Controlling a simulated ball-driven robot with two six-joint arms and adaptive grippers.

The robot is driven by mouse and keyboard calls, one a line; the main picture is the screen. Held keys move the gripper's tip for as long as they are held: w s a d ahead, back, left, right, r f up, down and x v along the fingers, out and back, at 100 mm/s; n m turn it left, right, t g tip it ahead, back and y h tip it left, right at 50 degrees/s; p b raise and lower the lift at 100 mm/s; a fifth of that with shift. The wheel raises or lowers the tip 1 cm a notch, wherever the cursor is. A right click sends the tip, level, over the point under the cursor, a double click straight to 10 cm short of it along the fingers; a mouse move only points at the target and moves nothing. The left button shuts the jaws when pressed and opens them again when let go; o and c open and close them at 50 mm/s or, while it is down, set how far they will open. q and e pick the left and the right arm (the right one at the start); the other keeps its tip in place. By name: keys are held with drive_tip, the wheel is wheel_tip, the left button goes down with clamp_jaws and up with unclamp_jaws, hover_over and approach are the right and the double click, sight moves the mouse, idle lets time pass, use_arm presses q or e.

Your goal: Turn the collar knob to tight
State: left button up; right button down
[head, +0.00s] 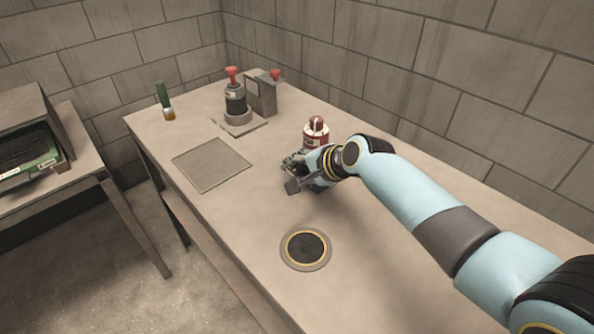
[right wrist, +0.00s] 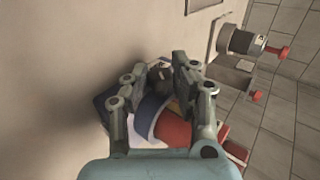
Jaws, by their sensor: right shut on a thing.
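My right gripper (head: 293,175) is low over the middle of the table, its arm coming in from the right. In the right wrist view its two fingers are closed on a small dark knob (right wrist: 160,75). Under the knob is a part with blue, white and red surfaces (right wrist: 174,131), mostly hidden by the fingers. In the head view my gripper hides the knob. Any tight mark cannot be read. A red and white round thing (head: 316,132) stands just behind the gripper. My left gripper is not in view.
A black machine with a red handle (head: 235,100) and a grey box (head: 263,95) stand at the back. A green-topped tube (head: 163,100) is at the far left corner. A flat square plate (head: 211,164) and a dark round disc (head: 306,249) lie on the table. A wall runs behind.

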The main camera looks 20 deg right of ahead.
idle(0.4)
drive_tip(key=c, duration=1.1)
unclamp_jaws()
drive_tip(key=shift+o, duration=0.2)
drive_tip(key=shift+s+d, duration=0.1)
drive_tip(key=v, duration=1.2)
